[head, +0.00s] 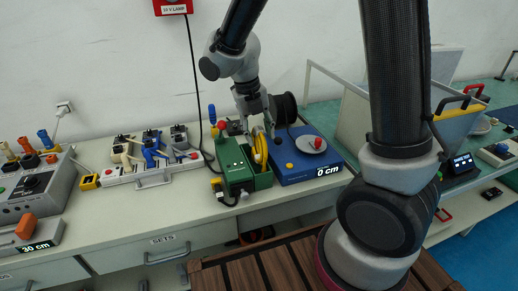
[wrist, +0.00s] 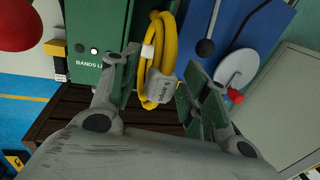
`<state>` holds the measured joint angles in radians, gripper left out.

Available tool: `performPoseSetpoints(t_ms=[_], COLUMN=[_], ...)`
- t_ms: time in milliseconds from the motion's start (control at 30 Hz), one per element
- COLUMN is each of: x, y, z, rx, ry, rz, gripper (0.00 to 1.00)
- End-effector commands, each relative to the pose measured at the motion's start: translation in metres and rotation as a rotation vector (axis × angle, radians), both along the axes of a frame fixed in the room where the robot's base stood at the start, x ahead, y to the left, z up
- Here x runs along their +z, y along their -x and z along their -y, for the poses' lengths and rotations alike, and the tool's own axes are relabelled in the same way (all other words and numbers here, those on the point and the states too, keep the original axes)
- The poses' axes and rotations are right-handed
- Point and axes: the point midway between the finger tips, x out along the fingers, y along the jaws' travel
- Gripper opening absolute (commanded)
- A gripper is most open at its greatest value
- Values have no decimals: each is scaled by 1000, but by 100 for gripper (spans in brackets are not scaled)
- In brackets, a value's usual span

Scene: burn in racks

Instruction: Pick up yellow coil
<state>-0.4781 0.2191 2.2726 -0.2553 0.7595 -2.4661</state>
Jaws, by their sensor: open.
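The yellow coil (wrist: 156,50), a looped cable with a grey labelled plug or tag (wrist: 161,87), shows in the wrist view against a green box (wrist: 97,50) marked "BANDS". In the head view the coil (head: 261,148) is at the right side of the green box (head: 233,160), beside the blue unit. My gripper (wrist: 165,75) is open, with one finger left of the coil and the other right of it. In the head view my gripper (head: 258,118) is just above the coil. Whether a finger touches the coil, I cannot tell.
The blue unit (head: 295,168) with a grey disc and red knob (head: 318,143) stands right of the coil. A blue-handled and a red-handled tool rise behind the green box. A power strip (head: 150,174) with several plugs lies to the left. Wooden slats (head: 265,272) are in front.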

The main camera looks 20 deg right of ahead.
Motion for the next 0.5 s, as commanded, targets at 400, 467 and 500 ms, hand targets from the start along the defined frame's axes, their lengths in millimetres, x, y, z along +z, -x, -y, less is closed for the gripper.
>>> performPoseSetpoints(t_ms=[400,467,500], x=[-3,-3,-3], y=[0,0,0], z=[1,1,1], rx=[-2,-2,-2], ry=[-1,-1,-1], rz=[1,1,1], gripper=[17,6,0])
